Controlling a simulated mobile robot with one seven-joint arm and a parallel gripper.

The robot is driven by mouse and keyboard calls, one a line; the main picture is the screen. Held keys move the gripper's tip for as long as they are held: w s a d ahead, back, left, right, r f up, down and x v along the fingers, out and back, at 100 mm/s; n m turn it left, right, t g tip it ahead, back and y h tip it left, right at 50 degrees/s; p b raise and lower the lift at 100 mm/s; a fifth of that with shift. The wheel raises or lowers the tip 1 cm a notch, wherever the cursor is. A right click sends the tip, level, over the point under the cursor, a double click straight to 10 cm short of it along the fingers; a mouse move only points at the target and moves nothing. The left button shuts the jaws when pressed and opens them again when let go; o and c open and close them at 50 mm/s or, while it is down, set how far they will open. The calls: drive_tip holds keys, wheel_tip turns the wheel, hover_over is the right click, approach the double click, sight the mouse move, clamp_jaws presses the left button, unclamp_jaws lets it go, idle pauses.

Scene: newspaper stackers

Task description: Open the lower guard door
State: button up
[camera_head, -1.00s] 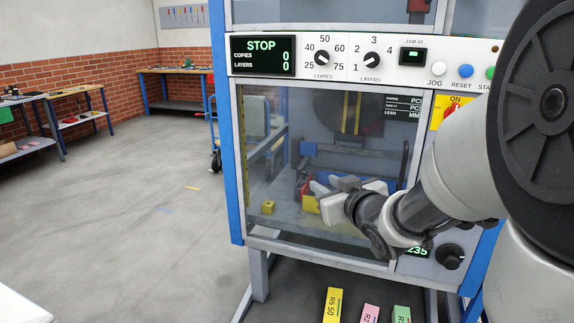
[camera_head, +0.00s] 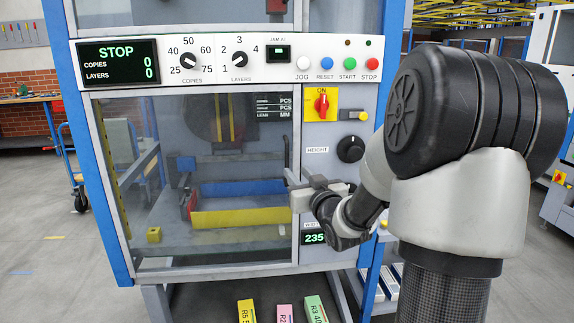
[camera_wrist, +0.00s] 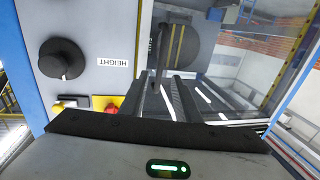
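The lower guard door (camera_head: 150,215) is a clear framed panel below the control strip, and it looks closed. Its dark upright handle (camera_head: 287,153) is at the door's right edge; it also shows in the wrist view (camera_wrist: 156,55). My gripper (camera_head: 292,182) is in front of the door's right edge, by the handle's lower end, which it partly hides. In the wrist view my gripper (camera_wrist: 158,88) has its two dark ridged fingers apart. The handle appears between and beyond them; I cannot tell whether they touch it.
Right of the door are a red-and-yellow switch (camera_head: 321,102), the height knob (camera_head: 350,149) and a green display (camera_head: 314,239). A yellow and blue tray (camera_head: 240,217) is behind the door. Coloured blocks (camera_head: 246,312) stand low in front. Floor to the left is clear.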

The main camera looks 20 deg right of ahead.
sight(288, 163)
drive_tip(key=w, duration=0.9)
drive_tip(key=shift+w+d+b, duration=0.25)
drive_tip(key=shift+d+b, duration=0.05)
drive_tip(key=shift+d, duration=0.1)
clamp_jaws()
